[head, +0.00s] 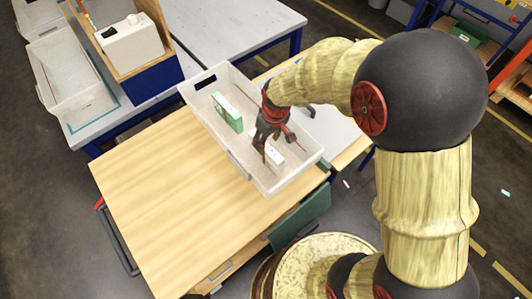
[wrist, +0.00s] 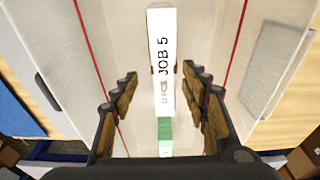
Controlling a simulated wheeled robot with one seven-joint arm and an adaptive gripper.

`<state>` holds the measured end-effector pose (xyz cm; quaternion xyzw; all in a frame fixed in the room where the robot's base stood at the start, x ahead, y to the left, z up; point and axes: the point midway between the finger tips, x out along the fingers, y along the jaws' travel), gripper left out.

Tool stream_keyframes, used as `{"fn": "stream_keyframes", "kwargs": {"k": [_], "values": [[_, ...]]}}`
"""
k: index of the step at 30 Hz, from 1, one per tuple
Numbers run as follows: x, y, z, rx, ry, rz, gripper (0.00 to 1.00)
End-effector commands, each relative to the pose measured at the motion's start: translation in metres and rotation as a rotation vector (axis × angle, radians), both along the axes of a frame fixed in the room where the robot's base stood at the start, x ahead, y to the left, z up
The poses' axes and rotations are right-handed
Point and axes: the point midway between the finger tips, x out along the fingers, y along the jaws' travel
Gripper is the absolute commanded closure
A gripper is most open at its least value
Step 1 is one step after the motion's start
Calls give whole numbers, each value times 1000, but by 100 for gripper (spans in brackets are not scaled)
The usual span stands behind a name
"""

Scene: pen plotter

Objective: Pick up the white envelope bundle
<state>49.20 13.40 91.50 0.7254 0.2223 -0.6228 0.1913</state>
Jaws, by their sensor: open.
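The white envelope bundle (wrist: 162,50) is a narrow white block, its top marked "JOB 5" in the wrist view. In the head view, part of the bundle (head: 273,156) shows inside the white tray (head: 246,180), just below my gripper (head: 270,146). My gripper (wrist: 160,88) is open in the wrist view, with one finger to each side of the bundle. I cannot tell whether the fingers touch it. The gripper hides part of the bundle in the head view.
A green and white block (head: 228,112) stands in the same tray; its green part (wrist: 165,138) shows in the wrist view. Thin red lines run along the tray. The wooden tabletop (head: 165,190) left of the tray is clear. A white box (head: 130,42) stands at the back left.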

Motion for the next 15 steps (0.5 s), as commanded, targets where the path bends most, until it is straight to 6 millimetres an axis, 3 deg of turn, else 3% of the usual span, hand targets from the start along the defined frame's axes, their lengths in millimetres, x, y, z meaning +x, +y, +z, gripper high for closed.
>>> {"fn": "stream_keyframes", "kwargs": {"k": [7,15], "values": [[0,6,-38,-1,3,-1,55],[1,7,-42,0,1,-1,55]]}}
